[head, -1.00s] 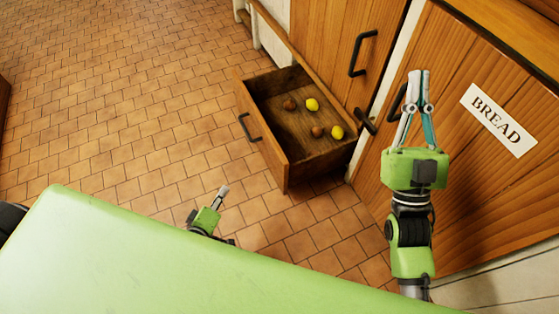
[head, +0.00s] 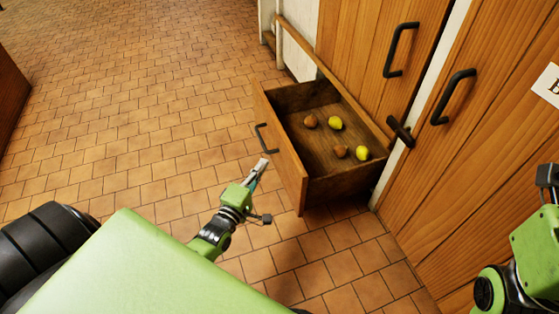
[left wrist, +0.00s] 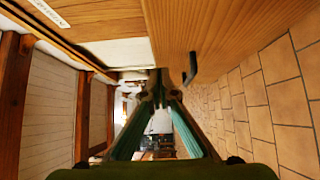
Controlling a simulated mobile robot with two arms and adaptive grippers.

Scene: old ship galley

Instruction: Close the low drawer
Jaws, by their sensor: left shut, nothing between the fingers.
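The low drawer (head: 283,155) is pulled out from the wooden cabinet, with its front panel facing left and a dark handle (head: 266,138) on it. Inside lie two brown round items (head: 311,121) and two yellow ones (head: 335,123). My left gripper (head: 263,163) is shut and empty, its tips just outside the drawer front, slightly below the handle in the head view. I cannot tell if it touches. In the left wrist view the fingers (left wrist: 162,92) meet near the wooden front (left wrist: 215,30) and its handle (left wrist: 191,68).
Cabinet doors with dark handles (head: 401,50) stand above and right of the drawer; a dark latch (head: 400,131) sits near its back corner. The tiled floor (head: 150,110) left of the drawer is clear. My right arm is at the right edge.

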